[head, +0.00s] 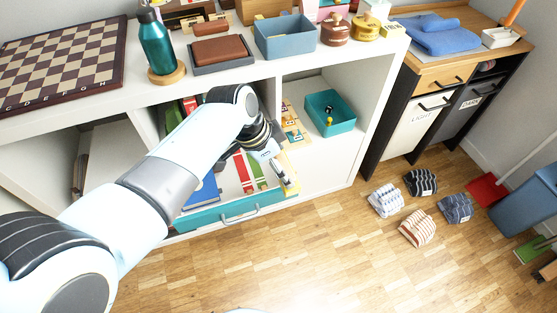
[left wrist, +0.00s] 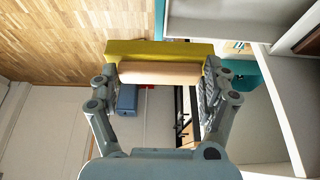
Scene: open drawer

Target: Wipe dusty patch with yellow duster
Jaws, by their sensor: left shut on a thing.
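The yellow duster (left wrist: 150,49) shows in the left wrist view as a yellow block with a pale wooden handle (left wrist: 158,73). My left gripper (left wrist: 160,80) is shut on that handle, one finger at each end. In the head view my left gripper (head: 274,168) is over the right part of the open teal drawer (head: 212,218), in the lower middle of the white shelf unit. There the arm and gripper largely hide the duster. I cannot make out a dusty patch in either view. My right gripper is not in view.
The drawer holds a blue book (head: 203,192) and other coloured books. A teal bin (head: 330,113) stands in the compartment to the right. A green bottle (head: 157,45), blue tray (head: 285,38) and chessboard (head: 62,62) are on top.

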